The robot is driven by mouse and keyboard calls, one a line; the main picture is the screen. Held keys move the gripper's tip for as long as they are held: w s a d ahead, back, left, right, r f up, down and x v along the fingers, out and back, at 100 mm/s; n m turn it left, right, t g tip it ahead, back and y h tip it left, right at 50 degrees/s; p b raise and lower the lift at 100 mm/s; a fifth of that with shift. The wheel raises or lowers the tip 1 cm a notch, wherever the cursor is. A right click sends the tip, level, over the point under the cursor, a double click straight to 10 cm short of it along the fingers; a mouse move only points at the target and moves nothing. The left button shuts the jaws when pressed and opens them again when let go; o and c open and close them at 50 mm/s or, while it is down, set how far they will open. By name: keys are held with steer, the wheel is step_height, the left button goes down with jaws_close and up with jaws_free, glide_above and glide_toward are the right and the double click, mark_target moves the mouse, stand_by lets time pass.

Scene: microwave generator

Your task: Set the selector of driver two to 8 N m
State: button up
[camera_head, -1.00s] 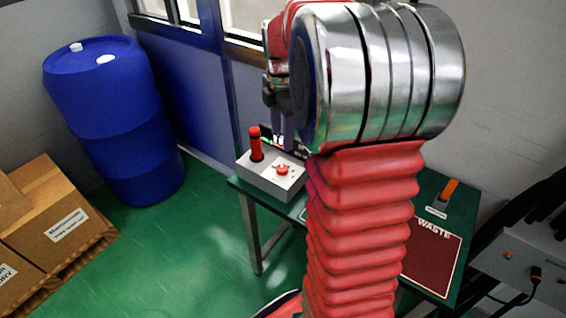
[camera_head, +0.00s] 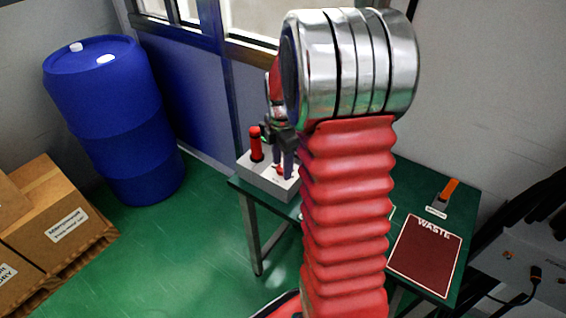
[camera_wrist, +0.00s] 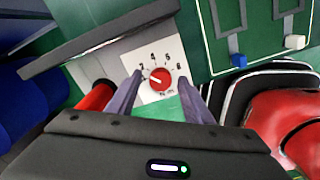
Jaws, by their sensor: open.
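A red selector knob (camera_wrist: 160,78) sits on a white dial plate (camera_wrist: 153,57) with small numbers around it and "N m" below. Its white pointer mark faces the left side, near the lowest numbers; the digits are hard to read. My gripper (camera_wrist: 161,84) is open, with a finger on each side of the knob; I cannot tell whether they touch it. In the head view, my gripper (camera_head: 283,160) is down at the grey box (camera_head: 262,180) that carries the dial, and mostly hides the knob. A red upright handle (camera_head: 256,144) stands on the box, left of my gripper.
The box stands at the left corner of a green table (camera_head: 420,200). A dark red WASTE mat (camera_head: 425,256) and an orange-handled item (camera_head: 447,194) lie on the right. A blue barrel (camera_head: 110,120) and cartons (camera_head: 55,215) stand on the floor at the left.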

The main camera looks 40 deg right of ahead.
steer(key=shift+d, duration=0.1)
steer(key=c, duration=1.1)
steer(key=shift+o, duration=0.2)
